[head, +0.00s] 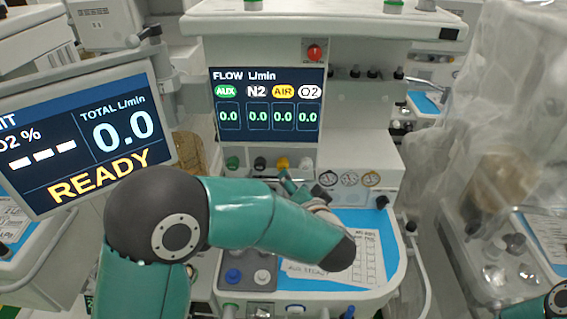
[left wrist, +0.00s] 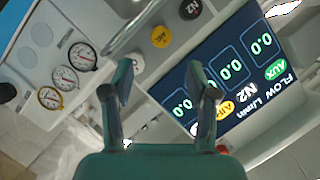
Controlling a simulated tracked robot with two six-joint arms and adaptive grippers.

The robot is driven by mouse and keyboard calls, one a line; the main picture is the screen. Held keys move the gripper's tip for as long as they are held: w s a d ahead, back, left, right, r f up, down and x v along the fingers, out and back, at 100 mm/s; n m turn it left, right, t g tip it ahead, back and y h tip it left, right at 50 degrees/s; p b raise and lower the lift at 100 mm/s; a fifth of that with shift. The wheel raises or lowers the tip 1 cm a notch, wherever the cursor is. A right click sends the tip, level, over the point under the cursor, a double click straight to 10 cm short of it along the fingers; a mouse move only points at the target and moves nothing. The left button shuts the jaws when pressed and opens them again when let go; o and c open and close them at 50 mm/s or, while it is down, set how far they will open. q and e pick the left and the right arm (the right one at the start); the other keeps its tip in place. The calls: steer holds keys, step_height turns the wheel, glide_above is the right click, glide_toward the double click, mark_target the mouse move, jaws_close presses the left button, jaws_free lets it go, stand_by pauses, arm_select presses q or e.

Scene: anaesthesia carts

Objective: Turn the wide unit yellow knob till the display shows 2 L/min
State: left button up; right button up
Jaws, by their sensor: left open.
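The wide unit's flow display (head: 267,104) is dark and shows AUX, N2, AIR and O2, each at 0.0; the AIR label is yellow. It also shows, rotated, in the left wrist view (left wrist: 228,72). The yellow knob (head: 282,163) sits below the display, between a black and a white knob. In the left wrist view the yellow AIR knob (left wrist: 160,36) is just beyond the fingertips, apart from them. My left gripper (head: 290,180) is open and empty, just below the knob row; its two fingers show in the left wrist view (left wrist: 161,80). My right gripper is out of view.
The black N2 knob (left wrist: 190,8) and white knob (left wrist: 138,62) flank the yellow one closely. Round gauges (head: 349,179) are to the right. A paper sheet (head: 372,262) lies on the blue worktop below. Another monitor (head: 85,138) reading READY stands at left.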

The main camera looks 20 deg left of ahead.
mark_target(283, 166)
arm_select(q)
steer(key=p+x, duration=0.2)
steer(key=x, duration=0.9)
steer(key=shift+a, duration=0.1)
steer(key=shift+c, duration=0.3)
jaws_close()
